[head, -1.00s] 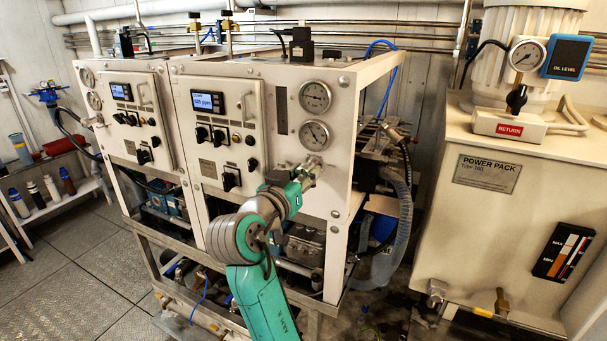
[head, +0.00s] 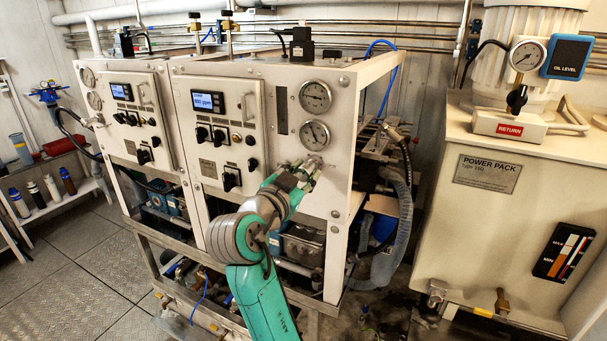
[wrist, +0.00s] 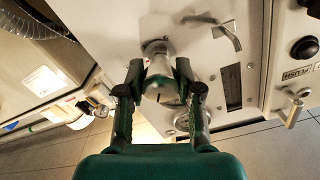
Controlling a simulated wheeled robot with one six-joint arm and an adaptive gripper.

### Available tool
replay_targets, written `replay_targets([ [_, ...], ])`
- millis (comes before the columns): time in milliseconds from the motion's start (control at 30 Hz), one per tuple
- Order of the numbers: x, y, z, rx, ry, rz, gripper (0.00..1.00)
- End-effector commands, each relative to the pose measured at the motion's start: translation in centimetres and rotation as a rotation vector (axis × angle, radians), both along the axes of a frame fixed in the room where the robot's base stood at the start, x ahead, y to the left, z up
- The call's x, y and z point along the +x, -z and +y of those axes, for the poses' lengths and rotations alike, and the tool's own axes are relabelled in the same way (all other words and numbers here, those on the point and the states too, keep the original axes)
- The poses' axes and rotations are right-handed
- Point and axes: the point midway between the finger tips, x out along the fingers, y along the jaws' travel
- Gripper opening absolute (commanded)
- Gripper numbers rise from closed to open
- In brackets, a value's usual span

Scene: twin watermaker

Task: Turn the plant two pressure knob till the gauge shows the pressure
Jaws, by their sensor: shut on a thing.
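The plant two panel (head: 262,90) is the right one of two white units in the head view. Two round gauges sit on it, an upper gauge (head: 315,97) and a lower gauge (head: 315,135); their figures are too small to read. The metal pressure knob (wrist: 160,84) sits between my two fingers in the wrist view. My gripper (wrist: 160,72) is shut on it, one finger on each side. In the head view my gripper (head: 304,174) is at the panel just below the lower gauge and largely hides the knob.
A lit display (head: 208,101) and several black knobs sit left of the gauges. The power pack (head: 488,173) stands to the right, with a hose (head: 402,205) between it and the plant. Bottles (head: 52,187) stand on a shelf at far left. Open floor lies at lower left.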

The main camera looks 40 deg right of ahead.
Motion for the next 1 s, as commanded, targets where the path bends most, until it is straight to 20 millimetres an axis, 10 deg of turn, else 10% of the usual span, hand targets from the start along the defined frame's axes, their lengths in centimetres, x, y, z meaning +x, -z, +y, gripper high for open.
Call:
replay_targets([
  [600, 0.01, -0.01, 0.02, 0.018, 0.0, -0.05, 0.0],
  [633, 0.01, -0.01, 0.02, 0.018, 0.0, -0.05, 0.4],
  [700, 0.01, -0.01, 0.02, 0.018, 0.0, -0.05, 0.57],
  [1000, 0.0, 0.0, 0.03, 0.018, 0.0, -0.049, 0.61],
])
